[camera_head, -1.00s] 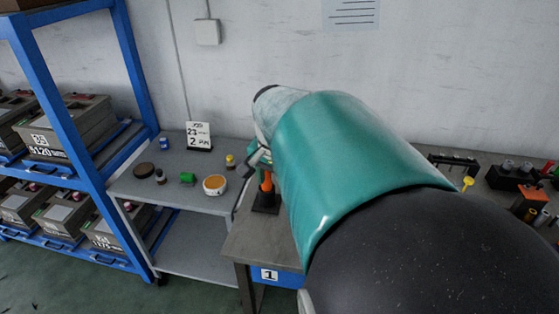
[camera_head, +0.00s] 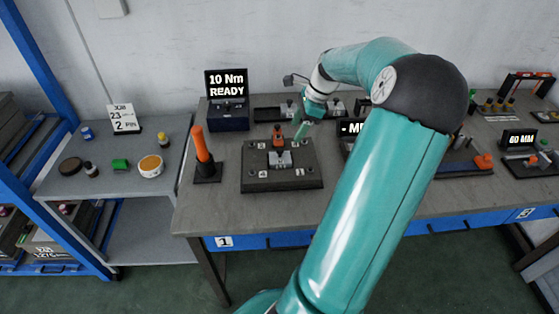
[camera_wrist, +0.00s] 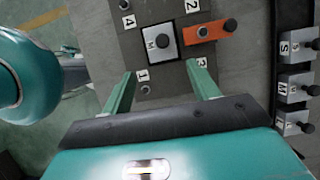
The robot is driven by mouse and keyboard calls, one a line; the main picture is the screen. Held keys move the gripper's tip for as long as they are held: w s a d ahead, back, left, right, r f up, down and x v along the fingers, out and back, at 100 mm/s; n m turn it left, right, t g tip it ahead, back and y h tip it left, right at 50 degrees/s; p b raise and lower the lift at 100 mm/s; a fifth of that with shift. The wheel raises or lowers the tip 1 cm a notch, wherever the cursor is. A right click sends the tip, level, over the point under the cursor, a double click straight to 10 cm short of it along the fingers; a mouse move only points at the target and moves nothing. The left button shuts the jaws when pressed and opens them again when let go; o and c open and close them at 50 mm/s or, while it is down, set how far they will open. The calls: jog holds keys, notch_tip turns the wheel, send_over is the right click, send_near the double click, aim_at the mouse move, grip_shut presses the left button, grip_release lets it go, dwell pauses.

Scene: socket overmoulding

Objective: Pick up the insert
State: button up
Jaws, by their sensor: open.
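The task's insert cannot be singled out by name. A silver block marked M with a dark knob (camera_wrist: 160,42) sits in the middle of a dark numbered plate (camera_wrist: 132,42); in the head view the block (camera_head: 281,159) also shows on the plate (camera_head: 255,184). An orange piece with a black knob (camera_wrist: 206,33) lies beside the block. Similar silver blocks, S (camera_wrist: 293,45), M (camera_wrist: 293,87) and another (camera_wrist: 290,123), stand in a row at the right. My gripper (camera_wrist: 160,68) is open and empty, its green fingers apart over the plate's edge near the M block. It shows small in the head view (camera_head: 303,124).
An orange-handled tool (camera_head: 202,146) stands upright left of the plate. A "10 Nm READY" display (camera_head: 227,84) stands behind on the workbench (camera_head: 225,205). A grey side table (camera_head: 105,185) holds small containers. Blue shelving (camera_head: 45,75) stands at the left.

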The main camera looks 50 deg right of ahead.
aim_at(282, 151)
jog(key=x, duration=1.1)
jog(key=shift+w+a+f, duration=0.15)
jog(key=shift+w+f, duration=0.1)
jog(key=shift+f, duration=0.05)
jog(key=c, duration=1)
jog(key=shift+c, duration=0.4)
jog(key=shift+r, duration=0.15)
